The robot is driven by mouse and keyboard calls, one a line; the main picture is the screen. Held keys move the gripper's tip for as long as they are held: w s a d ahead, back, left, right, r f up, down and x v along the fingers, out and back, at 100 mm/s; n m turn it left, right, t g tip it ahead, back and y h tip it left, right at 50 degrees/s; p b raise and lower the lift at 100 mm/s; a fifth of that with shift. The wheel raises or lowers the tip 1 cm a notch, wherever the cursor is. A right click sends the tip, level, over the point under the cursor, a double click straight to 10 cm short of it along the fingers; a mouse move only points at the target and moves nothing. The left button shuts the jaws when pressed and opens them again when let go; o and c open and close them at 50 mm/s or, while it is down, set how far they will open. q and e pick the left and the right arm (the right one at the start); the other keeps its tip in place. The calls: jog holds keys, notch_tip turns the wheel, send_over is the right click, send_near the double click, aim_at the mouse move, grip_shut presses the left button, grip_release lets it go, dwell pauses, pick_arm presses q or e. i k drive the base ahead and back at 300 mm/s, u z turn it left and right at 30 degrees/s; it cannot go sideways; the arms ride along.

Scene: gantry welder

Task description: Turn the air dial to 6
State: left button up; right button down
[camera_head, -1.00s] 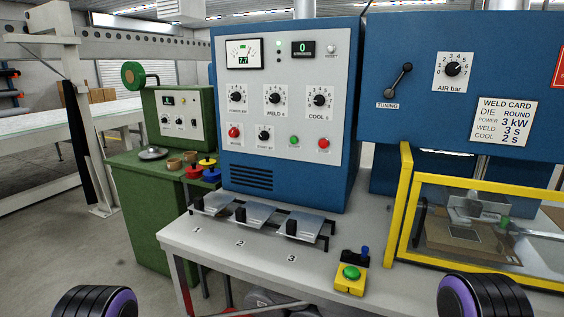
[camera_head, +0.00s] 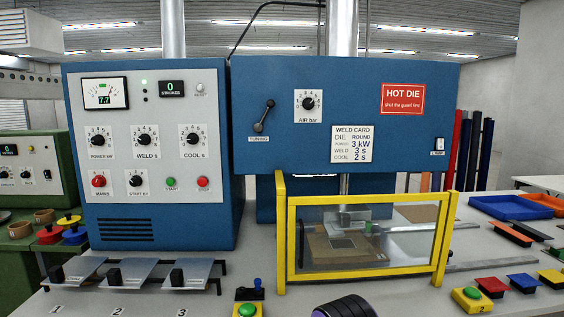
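The air dial is a black knob (camera_head: 308,104) on a white scale plate labelled AIR bar. It sits on the blue upper panel (camera_head: 375,85) of the welder, right of the tuning lever (camera_head: 264,116). Its pointer seems to lean to the upper right, but the exact number is too small to read. Nothing touches the dial. Neither of my grippers is in view. Only a black and purple part of one of my arms shows at the bottom edge.
A yellow-framed guard (camera_head: 281,235) stands below the panel. The control cabinet (camera_head: 150,225) is on the left, with three metal plates (camera_head: 127,272) in front. A weld card (camera_head: 352,144) is right of the dial. Green push buttons (camera_head: 247,310) sit at the front. Space before the dial is clear.

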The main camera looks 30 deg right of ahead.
aim_at(308, 103)
jog(key=k, duration=0.5)
jog(key=u, duration=1.1)
jog(key=i, duration=1)
jog(key=z, duration=2.55)
